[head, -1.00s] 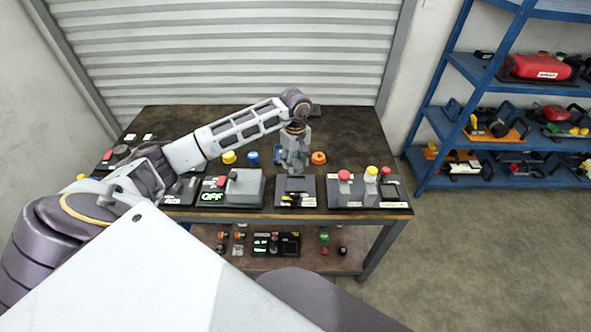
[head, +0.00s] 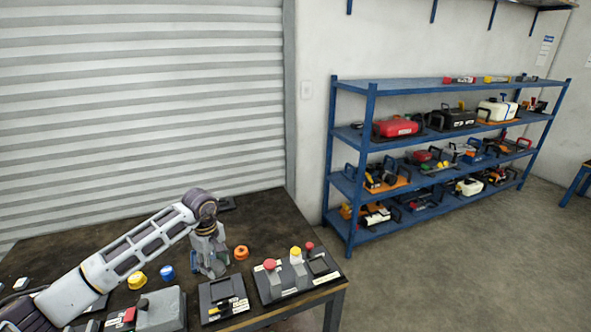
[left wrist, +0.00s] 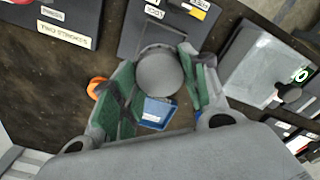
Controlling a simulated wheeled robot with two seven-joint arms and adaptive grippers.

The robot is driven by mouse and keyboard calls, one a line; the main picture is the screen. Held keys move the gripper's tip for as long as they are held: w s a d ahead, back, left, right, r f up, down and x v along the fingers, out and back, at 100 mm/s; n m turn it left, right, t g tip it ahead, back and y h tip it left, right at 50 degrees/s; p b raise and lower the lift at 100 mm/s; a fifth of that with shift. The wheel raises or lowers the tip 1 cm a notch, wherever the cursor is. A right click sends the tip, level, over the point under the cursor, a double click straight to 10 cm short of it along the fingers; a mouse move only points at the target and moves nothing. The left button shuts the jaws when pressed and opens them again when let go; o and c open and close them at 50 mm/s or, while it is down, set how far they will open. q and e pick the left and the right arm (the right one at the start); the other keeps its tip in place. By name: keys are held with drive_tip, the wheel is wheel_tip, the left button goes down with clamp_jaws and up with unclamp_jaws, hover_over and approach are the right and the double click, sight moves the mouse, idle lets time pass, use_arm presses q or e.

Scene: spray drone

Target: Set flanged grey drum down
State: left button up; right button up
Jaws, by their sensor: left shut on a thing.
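The grey drum (left wrist: 159,72) shows in the left wrist view as a round grey top between the green-padded fingers. My left gripper (head: 211,268) is shut on it, pointing down over the dark workbench (head: 95,240). In the head view the fingers mostly hide the drum, and its flange cannot be made out. I cannot tell whether the drum touches the bench. A blue square tray (left wrist: 157,111) lies beside it in the left wrist view. My right gripper is not in view.
An orange knob (head: 241,253), a blue knob (head: 168,272) and a yellow knob (head: 137,280) are near the gripper. A black labelled station (head: 222,300) and a button panel (head: 296,276) line the front edge. A blue shelf (head: 420,84) stands at the right.

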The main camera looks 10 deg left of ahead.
use_arm(q)
drive_tip(key=m, duration=0.2)
drive_tip(key=shift+w+d+m, duration=0.1)
drive_tip(key=shift+w+m, duration=0.05)
drive_tip(key=shift+m, duration=0.15)
drive_tip(key=shift+w+d+r+m, duration=0.1)
drive_tip(key=shift+d+m, duration=0.05)
drive_tip(key=shift+m, duration=0.45)
drive_tip(key=shift+w+d+m, duration=0.1)
drive_tip(key=shift+d+m, duration=0.05)
drive_tip(key=shift+m, duration=0.45)
drive_tip(key=shift+s+d+m, duration=0.1)
drive_tip(key=shift+d+m, duration=0.4)
drive_tip(key=shift+m, duration=0.4)
drive_tip(key=s+d+f+m, duration=0.2)
drive_tip(key=d, duration=0.1)
drive_tip(key=s+d+f+m, duration=0.2)
drive_tip(key=d, duration=0.1)
drive_tip(key=s+d+f+m, duration=0.2)
drive_tip(key=d+m, duration=0.1)
drive_tip(key=d, duration=0.1)
drive_tip(key=shift+s, duration=0.4)
drive_tip(key=shift+d+r, duration=0.15)
drive_tip(key=shift+d, duration=0.05)
drive_tip(key=shift+w+r, duration=0.45)
